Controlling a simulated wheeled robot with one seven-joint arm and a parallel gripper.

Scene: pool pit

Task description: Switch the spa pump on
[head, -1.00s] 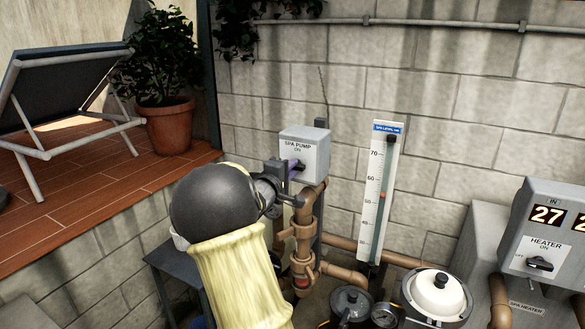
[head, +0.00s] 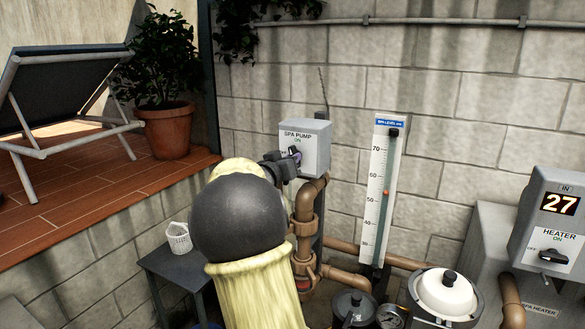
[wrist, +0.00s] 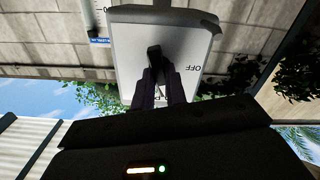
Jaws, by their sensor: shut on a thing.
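The spa pump switch box (head: 315,148) is a grey box labelled SPA PUMP, mounted by the block wall in the middle of the head view. In the wrist view the box (wrist: 190,45) fills the upper middle, with OFF lettering upside down. Its dark knob (wrist: 154,58) sits between my two fingers. My gripper (head: 292,156) is at the front of the box, and in the wrist view my gripper (wrist: 160,85) is shut on the knob. The knob's exact angle is partly hidden by my fingers.
Brown pipes (head: 305,205) run below the box. A level gauge (head: 380,190) stands to the right. The heater box (head: 548,235) is at far right, with the white-lidded filter (head: 446,292) in front. A small grey table (head: 170,262) holds a white basket (head: 179,238) at left.

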